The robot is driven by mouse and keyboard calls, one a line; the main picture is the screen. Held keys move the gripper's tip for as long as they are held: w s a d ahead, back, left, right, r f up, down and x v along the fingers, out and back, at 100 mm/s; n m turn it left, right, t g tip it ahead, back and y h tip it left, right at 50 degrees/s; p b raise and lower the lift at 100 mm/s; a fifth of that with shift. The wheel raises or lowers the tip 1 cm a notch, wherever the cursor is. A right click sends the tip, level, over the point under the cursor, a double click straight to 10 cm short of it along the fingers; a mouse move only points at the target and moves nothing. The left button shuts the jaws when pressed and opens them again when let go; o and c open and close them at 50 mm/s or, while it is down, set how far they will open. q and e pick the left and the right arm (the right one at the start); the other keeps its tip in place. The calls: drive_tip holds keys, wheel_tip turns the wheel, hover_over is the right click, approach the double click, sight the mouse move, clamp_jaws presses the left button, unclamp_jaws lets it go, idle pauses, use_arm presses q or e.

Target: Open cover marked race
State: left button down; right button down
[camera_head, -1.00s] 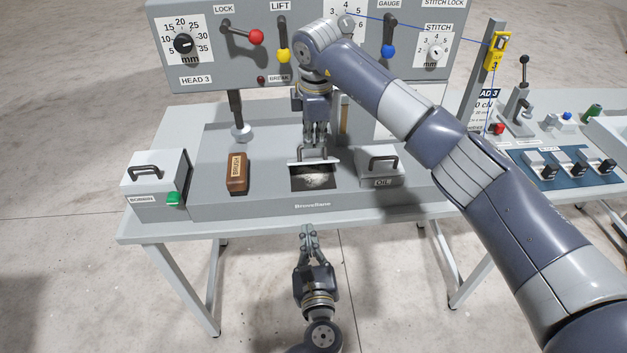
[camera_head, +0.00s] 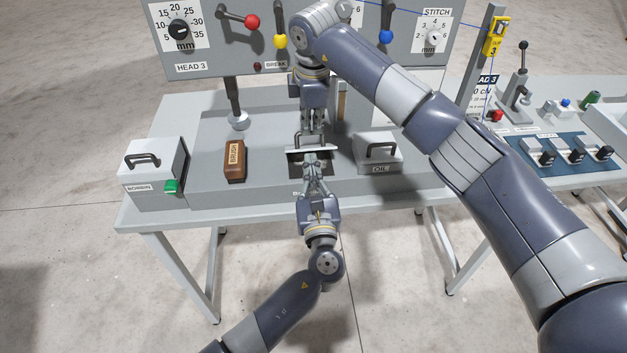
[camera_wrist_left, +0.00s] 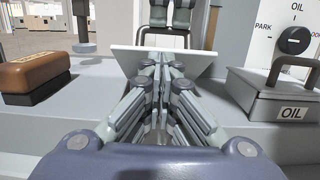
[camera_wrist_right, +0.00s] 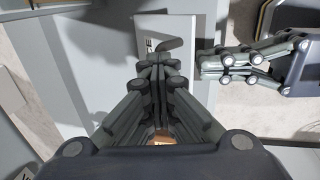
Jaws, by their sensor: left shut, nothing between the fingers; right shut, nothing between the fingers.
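The middle cover (camera_head: 325,151) is a pale plate with a dark bar handle on the machine bed, tilted up over a dark opening (camera_head: 297,168). In the left wrist view the plate (camera_wrist_left: 195,62) stands across just beyond these tips. The left fingers hide most of the opening.
The OIL cover (camera_head: 378,157) with its bar handle is close on the right. A brown brush (camera_head: 234,161) lies on the left, beyond it the BOBBIN box (camera_head: 150,168). A vertical rod with a round foot (camera_head: 237,119) stands behind the brush. The control panel rises behind.

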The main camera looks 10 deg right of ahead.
use_arm(q)
drive_tip(key=shift+w, duration=0.1)
use_arm(e)
drive_tip(key=shift+d+f, duration=0.15)
drive_tip(key=shift+f, duration=0.3)
use_arm(q)
drive_tip(key=shift+w+r, duration=0.4)
drive_tip(key=shift+r, duration=0.2)
use_arm(e)
drive_tip(key=c, duration=1.7)
unclamp_jaws()
use_arm(q)
drive_tip(key=shift+w+a, duration=0.1)
drive_tip(key=shift+w, duration=0.1)
use_arm(e)
drive_tip(key=shift+w+f, duration=0.1)
drive_tip(key=shift+f, duration=0.05)
use_arm(q)
drive_tip(key=shift+f, duration=0.2)
use_arm(e)
drive_tip(key=shift+r, duration=0.2)
